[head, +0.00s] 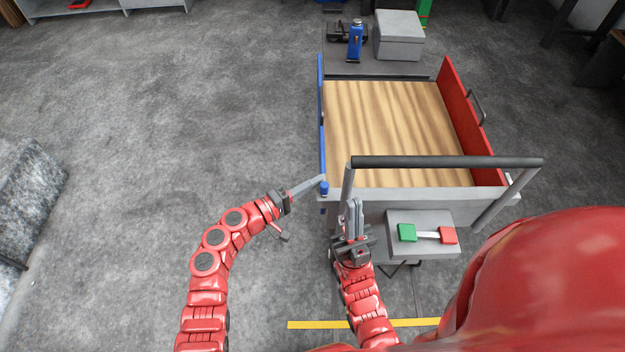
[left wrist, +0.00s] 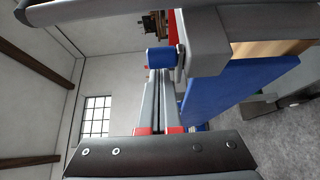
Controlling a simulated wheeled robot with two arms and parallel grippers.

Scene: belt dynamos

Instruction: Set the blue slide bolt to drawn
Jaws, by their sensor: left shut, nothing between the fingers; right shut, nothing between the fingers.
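The small blue knob of the slide bolt (head: 324,188) is at the near left corner of the cart, by the near end of the blue side panel (head: 322,140). My left gripper (head: 320,180) is shut and empty, with its fingertips right at the knob. In the left wrist view the blue knob (left wrist: 160,57) is just beyond the tips of the shut fingers (left wrist: 160,80); I cannot tell whether they touch. My right gripper (head: 355,205) is shut and empty, pointing up the picture beside the cart's near edge, below and right of the knob.
The cart has a bare wooden bed (head: 390,130), a red side panel (head: 465,120) and a dark push handle (head: 445,162) above its near edge. A grey box (head: 424,252) with green and red blocks is at the near side. The floor left of the cart is clear.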

